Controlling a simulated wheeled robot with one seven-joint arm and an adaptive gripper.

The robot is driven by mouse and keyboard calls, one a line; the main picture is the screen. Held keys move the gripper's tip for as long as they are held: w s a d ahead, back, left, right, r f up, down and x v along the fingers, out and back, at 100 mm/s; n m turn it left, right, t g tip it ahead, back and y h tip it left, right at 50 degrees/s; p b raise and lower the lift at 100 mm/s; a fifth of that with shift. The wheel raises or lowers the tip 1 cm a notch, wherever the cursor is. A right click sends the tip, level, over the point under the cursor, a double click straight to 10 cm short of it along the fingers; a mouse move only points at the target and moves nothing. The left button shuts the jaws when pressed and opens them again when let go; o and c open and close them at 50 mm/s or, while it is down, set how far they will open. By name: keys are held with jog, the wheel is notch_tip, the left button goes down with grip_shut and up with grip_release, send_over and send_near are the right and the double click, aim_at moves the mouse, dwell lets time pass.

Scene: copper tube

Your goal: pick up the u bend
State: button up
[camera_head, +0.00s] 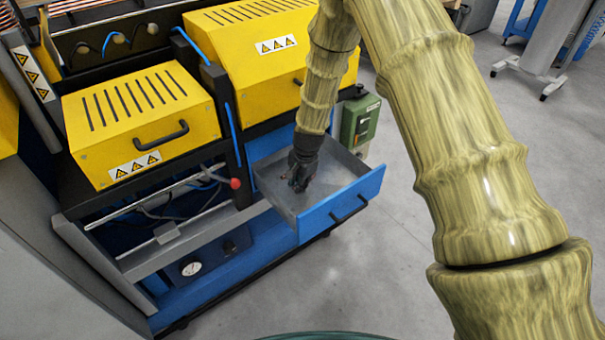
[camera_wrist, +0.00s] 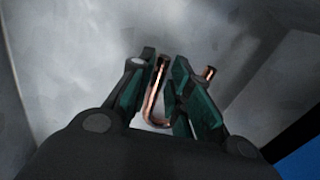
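The copper u bend (camera_wrist: 155,105) shows in the wrist view between and beside my fingers. One leg stands in the gap between them. Another copper end (camera_wrist: 208,72) shows beyond the right finger, which hides the part between. My gripper (camera_wrist: 157,68) has teal finger pads, and its tips are apart, wider than the tube. I cannot tell whether a pad touches the leg. In the head view, my gripper (camera_head: 298,184) points down inside the open blue drawer (camera_head: 345,205), where the u bend is too small to make out clearly.
Yellow machine covers (camera_head: 140,110) stand to the left, and another cover (camera_head: 265,55) is behind. A red-knobbed rod (camera_head: 235,183) is left of the drawer. A green box (camera_head: 360,120) stands behind it. Open floor lies to the right.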

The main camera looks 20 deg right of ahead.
jog(key=shift+f, duration=0.2)
grip_shut()
jog(key=shift+r, duration=0.15)
